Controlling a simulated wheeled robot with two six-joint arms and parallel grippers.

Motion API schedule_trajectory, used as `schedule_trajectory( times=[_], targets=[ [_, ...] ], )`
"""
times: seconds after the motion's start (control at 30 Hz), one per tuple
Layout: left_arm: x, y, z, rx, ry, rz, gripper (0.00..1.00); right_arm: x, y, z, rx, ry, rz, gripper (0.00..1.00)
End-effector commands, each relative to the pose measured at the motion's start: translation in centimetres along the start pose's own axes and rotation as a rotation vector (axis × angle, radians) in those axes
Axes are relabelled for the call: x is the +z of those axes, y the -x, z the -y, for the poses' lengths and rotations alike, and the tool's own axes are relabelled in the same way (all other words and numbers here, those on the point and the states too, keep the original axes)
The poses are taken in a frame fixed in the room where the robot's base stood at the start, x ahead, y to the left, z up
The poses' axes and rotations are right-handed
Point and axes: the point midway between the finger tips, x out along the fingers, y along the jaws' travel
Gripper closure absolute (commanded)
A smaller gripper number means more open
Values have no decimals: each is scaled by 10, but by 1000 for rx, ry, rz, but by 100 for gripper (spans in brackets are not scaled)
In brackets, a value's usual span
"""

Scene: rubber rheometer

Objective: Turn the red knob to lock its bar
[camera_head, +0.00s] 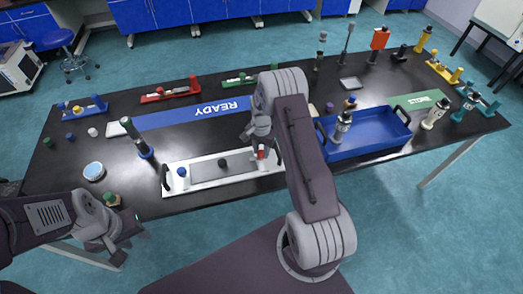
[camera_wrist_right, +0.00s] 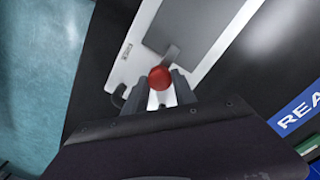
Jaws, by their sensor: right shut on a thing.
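The red knob (camera_head: 261,155) is near the right end of a long white base plate (camera_head: 203,180) at the table's front. In the right wrist view the red knob (camera_wrist_right: 160,77) is a round ball between the fingers of my right gripper (camera_wrist_right: 161,94). A short grey bar (camera_wrist_right: 172,53) runs from beside the knob toward a grey panel. My right gripper (camera_head: 260,150) is shut on the knob in the head view; its arm hides the plate's right end. My left gripper (camera_head: 134,229) is empty off the table's front left edge; its jaw gap is unclear.
The same plate carries a blue-topped post (camera_head: 182,172) and a dark knob (camera_head: 222,162). A blue tray (camera_head: 365,145) with bottles stands right of my right arm. A blue READY mat (camera_head: 165,118) lies behind the plate. A small bottle (camera_head: 111,199) stands near my left gripper.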

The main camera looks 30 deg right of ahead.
Motion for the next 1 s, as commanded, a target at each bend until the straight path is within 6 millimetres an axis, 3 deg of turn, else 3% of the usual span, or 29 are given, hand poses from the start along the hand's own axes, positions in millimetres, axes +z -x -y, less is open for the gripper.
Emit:
schedule_trajectory(
  times=[0.17,0.2,0.27,0.3,0.63,1.0],
  targets=[
    [0,0,0,0,0,0,64,-1,2,1,-4,-1,-2,100],
    [0,0,0,0,0,0,64,-1,2,1,-4,-1,-2,65],
    [0,0,0,0,0,0,64,-1,1,1,-3,-1,-2,49],
    [0,0,0,0,0,0,64,-1,1,1,-3,-1,-2,46],
    [0,-1,0,0,0,0,64,-1,6,1,-3,0,-2,46],
    [1,-12,0,0,0,0,64,0,79,1,-5,1,-5,46]
  ],
)
